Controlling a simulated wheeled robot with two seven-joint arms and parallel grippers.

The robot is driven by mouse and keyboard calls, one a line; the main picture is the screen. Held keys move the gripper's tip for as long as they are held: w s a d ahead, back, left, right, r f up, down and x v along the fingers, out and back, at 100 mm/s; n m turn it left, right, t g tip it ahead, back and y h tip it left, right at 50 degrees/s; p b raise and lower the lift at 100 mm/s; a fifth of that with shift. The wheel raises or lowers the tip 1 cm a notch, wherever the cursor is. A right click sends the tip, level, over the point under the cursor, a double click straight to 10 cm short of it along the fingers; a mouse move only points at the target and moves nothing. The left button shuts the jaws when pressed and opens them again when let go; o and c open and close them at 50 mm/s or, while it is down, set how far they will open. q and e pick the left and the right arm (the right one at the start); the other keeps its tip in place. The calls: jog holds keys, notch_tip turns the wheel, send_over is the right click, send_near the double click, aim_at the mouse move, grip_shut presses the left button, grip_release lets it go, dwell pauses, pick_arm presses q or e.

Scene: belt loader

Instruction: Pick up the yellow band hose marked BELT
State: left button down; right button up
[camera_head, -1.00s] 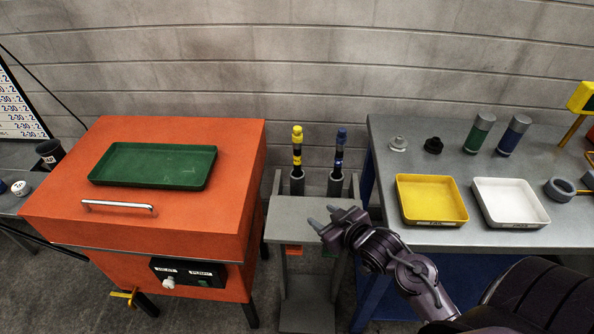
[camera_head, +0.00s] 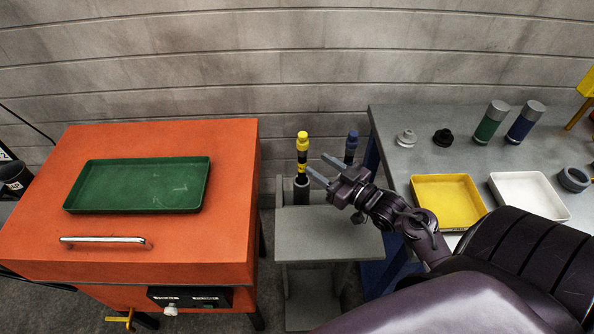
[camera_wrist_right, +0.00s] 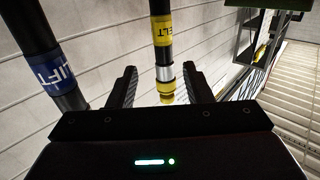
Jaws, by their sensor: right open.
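The yellow band hose (camera_head: 302,158) stands upright in a holder at the back of the grey stand, with a yellow top and dark body. In the right wrist view its yellow band (camera_wrist_right: 163,30) shows the letters "ELT", and its end lies between the fingers in the picture. My right gripper (camera_head: 326,172) is open and empty, just right of the hose and apart from it. The gripper also shows in the right wrist view (camera_wrist_right: 160,88). The blue band hose (camera_head: 351,148) stands to the right, partly behind my gripper; its band reads "LIFT" (camera_wrist_right: 55,73). My left gripper is out of view.
An orange cabinet (camera_head: 200,255) with a green tray (camera_head: 75,205) stands left of the grey stand (camera_head: 320,240). The right table (camera_head: 395,120) holds a yellow tray (camera_head: 417,190), a white tray (camera_head: 497,187) and several cylinders and fittings. A block wall rises behind.

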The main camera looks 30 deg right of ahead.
aim_at(306, 157)
jog(key=w, duration=0.1)
jog(key=w+p, duration=0.1)
jog(key=w+a+r, duration=0.1)
jog(key=shift+p, duration=0.35)
jog(key=shift+f+p+x, duration=0.25)
jog(key=shift+p+x, duration=0.15)
jog(key=shift+x, duration=0.8)
jog(key=shift+w+a+f, duration=0.1)
jog(key=shift+w+a, duration=0.15)
jog(key=shift+w, duration=0.15)
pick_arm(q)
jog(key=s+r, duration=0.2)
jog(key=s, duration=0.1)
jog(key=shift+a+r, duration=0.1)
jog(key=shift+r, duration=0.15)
pick_arm(e)
grip_shut()
